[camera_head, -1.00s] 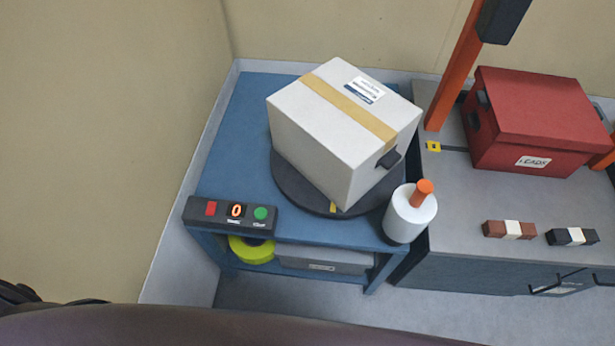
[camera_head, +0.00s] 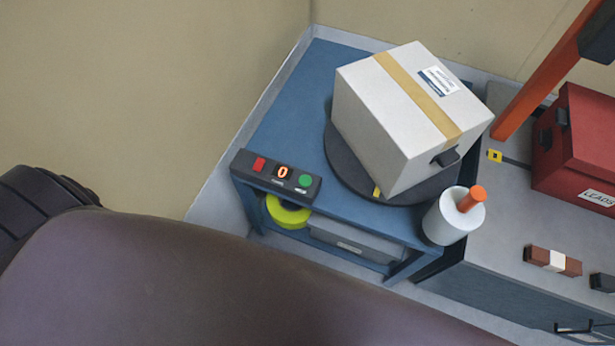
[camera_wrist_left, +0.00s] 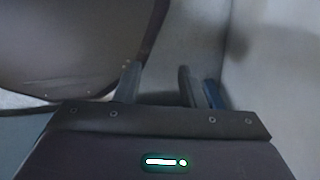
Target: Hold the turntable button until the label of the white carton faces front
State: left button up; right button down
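The white carton (camera_head: 405,120) with a tan tape strip sits on the dark round turntable (camera_head: 350,176). A white and blue label (camera_head: 438,81) shows on its top face, and a dark handle is on its right side. A yellow mark (camera_head: 376,191) is on the turntable's near rim. The control box (camera_head: 240,165) has a red button (camera_head: 259,164), a display showing 0 (camera_head: 282,172) and a green button (camera_head: 305,180). My left gripper (camera_wrist_left: 158,78) shows only in the left wrist view, its fingers apart and nothing between them. My right gripper is out of view.
A yellow-green ring (camera_head: 288,213) and grey case (camera_head: 350,240) are below. A red box (camera_head: 575,140) and orange post (camera_head: 545,75) stand right. My arm covers the lower left.

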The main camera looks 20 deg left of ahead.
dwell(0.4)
pick_arm(q)
grip_shut()
dwell(1.6)
